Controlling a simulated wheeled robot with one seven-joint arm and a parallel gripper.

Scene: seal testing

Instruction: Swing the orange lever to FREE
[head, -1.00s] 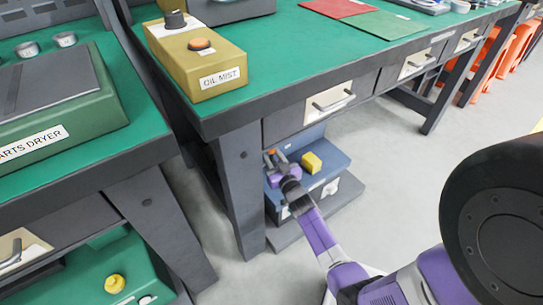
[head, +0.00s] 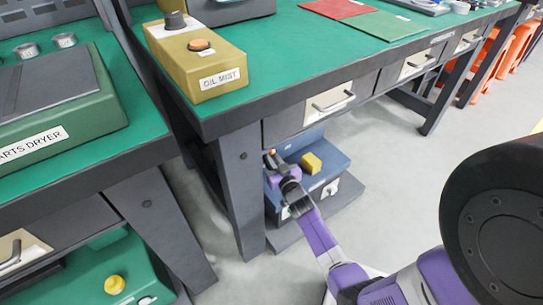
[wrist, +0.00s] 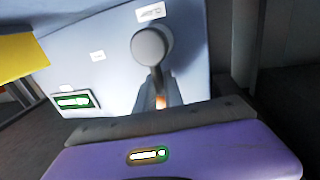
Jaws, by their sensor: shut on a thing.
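The blue unit (head: 325,180) stands low under the green bench. My gripper (head: 274,163) is at its left side, and a small orange part (head: 271,152) shows at the fingertips. In the wrist view my gripper (wrist: 160,90) is shut on the orange lever (wrist: 161,102), of which only a short orange piece shows between the fingers. A round grey knob (wrist: 152,45) stands just beyond the fingertips in front of the blue face.
A yellow block (head: 312,163) sits on top of the blue unit. The bench leg (head: 240,195) stands close to the left of my gripper, and the drawer (head: 325,105) hangs above. The floor to the right is clear.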

